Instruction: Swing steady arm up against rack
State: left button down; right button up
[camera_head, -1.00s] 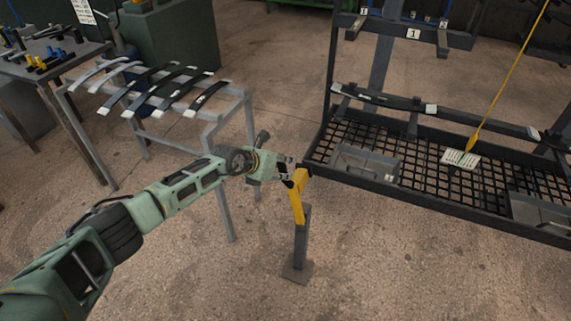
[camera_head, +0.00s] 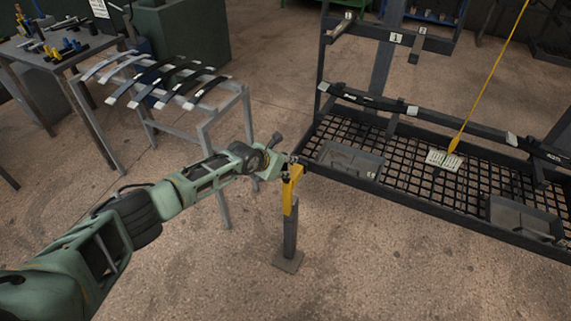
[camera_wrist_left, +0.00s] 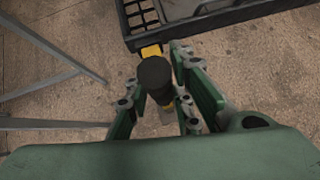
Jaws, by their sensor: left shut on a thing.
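The steady arm is a yellow bar (camera_head: 291,197) with a dark grey post (camera_head: 290,235) and a flat foot plate (camera_head: 288,262) below, beside the rack's near left corner. My left gripper (camera_head: 291,164) is shut at the top of the yellow bar. In the left wrist view its fingers (camera_wrist_left: 160,82) are around a black knob (camera_wrist_left: 154,72), with a bit of the yellow bar (camera_wrist_left: 151,51) reaching the rack's edge. I cannot tell whether the bar lies flush against the rack (camera_head: 440,212). My right gripper is not in view.
A grey metal stand (camera_head: 205,118) with several curved leaf springs stands left of the post. Two grey trays, one on the left (camera_head: 350,160), lie on the rack's mesh shelf. A yellow cord (camera_head: 487,80) hangs over it with a label. Floor in front is clear.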

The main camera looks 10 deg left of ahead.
pick_arm(q)
jog(key=c, duration=1.8)
grip_release()
jog(key=shift+s+d+f, duration=0.15)
jog(key=shift+s+d, duration=0.05)
jog(key=shift+d, duration=0.05)
jog(key=shift+o, duration=1.3)
jog(key=shift+r, duration=0.2)
jog(key=v, duration=1.1)
jog(key=shift+s+a+r, duration=0.2)
jog(key=shift+r, duration=0.1)
